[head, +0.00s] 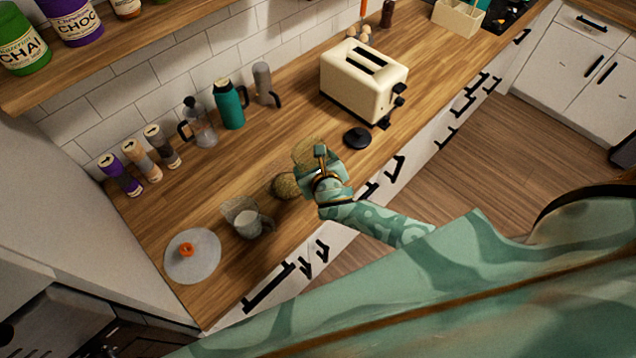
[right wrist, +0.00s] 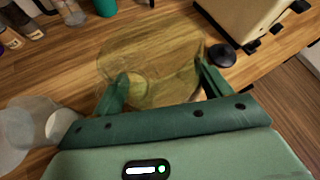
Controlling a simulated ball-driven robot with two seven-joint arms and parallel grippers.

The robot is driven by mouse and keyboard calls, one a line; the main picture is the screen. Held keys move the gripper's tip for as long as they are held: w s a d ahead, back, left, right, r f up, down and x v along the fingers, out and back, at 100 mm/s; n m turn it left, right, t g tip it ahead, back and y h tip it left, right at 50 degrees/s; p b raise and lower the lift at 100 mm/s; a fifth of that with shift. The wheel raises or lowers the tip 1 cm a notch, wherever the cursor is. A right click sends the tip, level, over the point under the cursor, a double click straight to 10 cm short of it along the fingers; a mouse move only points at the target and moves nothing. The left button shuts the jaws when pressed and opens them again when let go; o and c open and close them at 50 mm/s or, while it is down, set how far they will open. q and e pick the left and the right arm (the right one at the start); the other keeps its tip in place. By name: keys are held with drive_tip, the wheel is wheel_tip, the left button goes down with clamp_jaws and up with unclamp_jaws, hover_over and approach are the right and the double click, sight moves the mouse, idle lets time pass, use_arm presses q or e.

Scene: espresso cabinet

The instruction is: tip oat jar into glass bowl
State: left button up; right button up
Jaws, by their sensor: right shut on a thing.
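My right gripper (head: 318,168) is shut on the clear, yellowish oat jar (head: 306,150), above the counter. In the right wrist view the see-through jar (right wrist: 140,50) fills the space between the two fingers (right wrist: 160,88). How far it is tipped is hard to tell. Just left of and below the jar in the head view is a round heap of brown oats (head: 287,187). It appears to lie in the glass bowl, whose clear wall hardly shows. My left gripper is not in view.
A glass jug with something white (head: 246,222) stands left of the oats. A round plate with an orange thing (head: 192,256) is farther left. A black lid (head: 357,138) and a cream toaster (head: 364,82) are to the right. Flasks and canisters line the wall.

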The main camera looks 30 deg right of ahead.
drive_tip(key=shift+w+a+r+y, duration=0.1)
drive_tip(key=shift+w+r+y, duration=0.1)
drive_tip(key=shift+r, duration=0.25)
drive_tip(key=shift+w+a+r+y, duration=0.1)
drive_tip(key=shift+w+r, duration=0.05)
drive_tip(key=shift+r, duration=0.25)
drive_tip(key=shift+f+t, duration=0.1)
drive_tip(key=shift+t, duration=0.2)
drive_tip(key=shift+a+f+b, duration=0.1)
drive_tip(key=shift+b, duration=0.65)
drive_tip(key=b, duration=0.2)
drive_tip(key=m+t+b, duration=0.1)
drive_tip(key=b, duration=0.2)
drive_tip(key=shift+w+a+t+y, duration=0.2)
drive_tip(key=shift+t+y, duration=0.1)
drive_tip(key=shift+y, duration=0.1)
drive_tip(key=shift+w+a+r+b, duration=0.1)
drive_tip(key=shift+r+b, duration=0.3)
drive_tip(key=shift+b, duration=0.35)
